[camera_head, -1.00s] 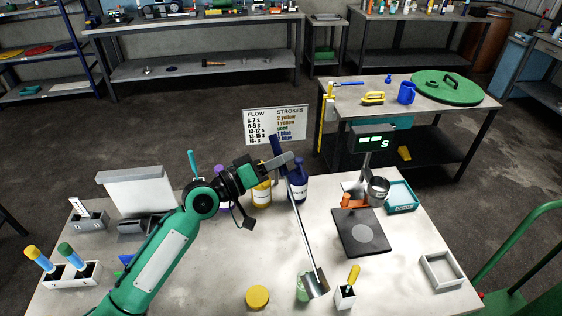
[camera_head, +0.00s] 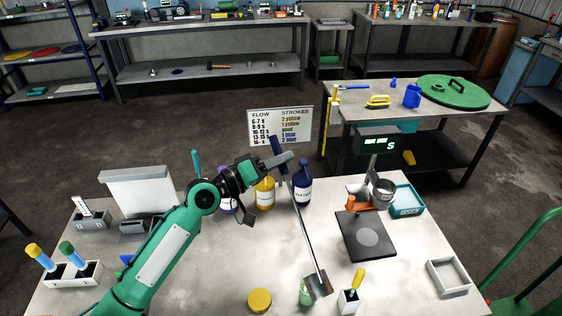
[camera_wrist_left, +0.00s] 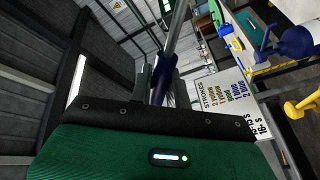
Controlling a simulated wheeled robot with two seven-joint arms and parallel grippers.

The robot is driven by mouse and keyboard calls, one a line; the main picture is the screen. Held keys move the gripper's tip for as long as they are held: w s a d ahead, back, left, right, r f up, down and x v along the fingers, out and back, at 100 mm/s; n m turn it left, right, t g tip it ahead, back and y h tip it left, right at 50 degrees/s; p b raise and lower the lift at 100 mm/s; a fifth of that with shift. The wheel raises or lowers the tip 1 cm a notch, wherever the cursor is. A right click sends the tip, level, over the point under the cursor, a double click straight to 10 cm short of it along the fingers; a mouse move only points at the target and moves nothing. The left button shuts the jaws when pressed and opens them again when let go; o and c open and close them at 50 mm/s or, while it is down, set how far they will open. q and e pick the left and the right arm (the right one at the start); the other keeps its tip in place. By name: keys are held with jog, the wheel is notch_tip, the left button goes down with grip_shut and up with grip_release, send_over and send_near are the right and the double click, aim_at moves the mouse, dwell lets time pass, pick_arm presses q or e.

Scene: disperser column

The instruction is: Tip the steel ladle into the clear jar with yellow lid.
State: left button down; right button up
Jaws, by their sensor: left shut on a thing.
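My left gripper (camera_head: 279,160) is shut on the blue handle of the steel ladle (camera_head: 304,225). The ladle's long shaft slopes down to the front, and its cup (camera_head: 319,287) is tilted at the jar. The wrist view shows the blue handle (camera_wrist_left: 163,80) between the fingers. The clear jar (camera_head: 305,293), greenish inside, stands at the table's front, partly hidden by the cup. I cannot tell whether cup and jar touch or whether anything pours. The round yellow lid (camera_head: 259,300) lies off the jar, to its left. My right gripper is not in view.
A white holder (camera_head: 348,301) with a yellow-handled tool stands just right of the cup. A black plate (camera_head: 366,236), a metal cup (camera_head: 382,190) and a teal tray (camera_head: 407,201) are further right. Bottles (camera_head: 265,194) stand behind my arm.

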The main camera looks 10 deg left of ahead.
pick_arm(q)
jog(key=shift+w+a+f+n+b, duration=0.3)
jog(key=shift+w+a+f+b, duration=0.1)
jog(key=shift+w+f, duration=0.1)
jog(key=w+a+f+n+b, duration=0.2)
jog(key=w+f+b, duration=0.1)
jog(key=f, duration=0.2)
jog(key=w+a+f+n+y+b, duration=0.1)
jog(key=w+a+f+n+b, duration=0.1)
jog(key=f, duration=0.3)
jog(key=shift+w+f+n+b, duration=0.3)
jog(key=shift+w+n+b, duration=0.3)
jog(key=shift+n, duration=0.2)
dwell(2.6)
jog(key=shift+a+f, duration=0.1)
jog(key=shift+f, duration=0.1)
dwell(0.4)
dwell(1.0)
